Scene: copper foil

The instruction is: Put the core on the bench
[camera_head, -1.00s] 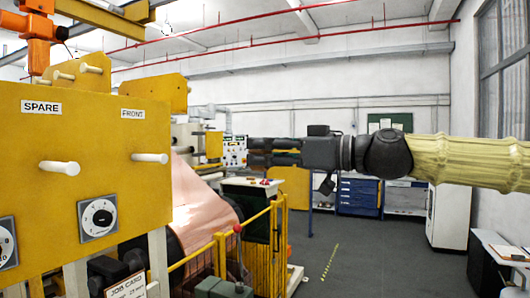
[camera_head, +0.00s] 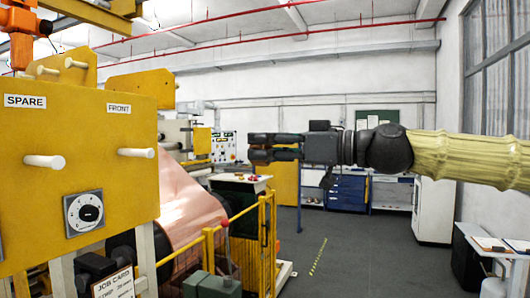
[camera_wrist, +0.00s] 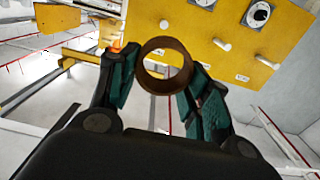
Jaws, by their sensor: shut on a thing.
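The core (camera_wrist: 166,86) is a short brown tube. In the wrist view it sits between the fingertips, with its open end facing the camera. My gripper (camera_head: 275,147) is shut on it and holds it in the air; the gripper also shows in the wrist view (camera_wrist: 160,80). In the head view I cannot make out the core at the fingers. A light worktop (camera_head: 225,178) with small red things on it stands beyond and below the gripper. A blue drawer unit (camera_head: 347,190) stands at the back wall. I cannot tell which of these is the bench.
A yellow panel (camera_head: 120,180) with white pegs and a dial stands close on the left. Copper foil (camera_head: 185,205) runs beside it. A yellow rail fence (camera_head: 262,235) stands in front of the worktop. Grey floor (camera_head: 370,260) is open at the right.

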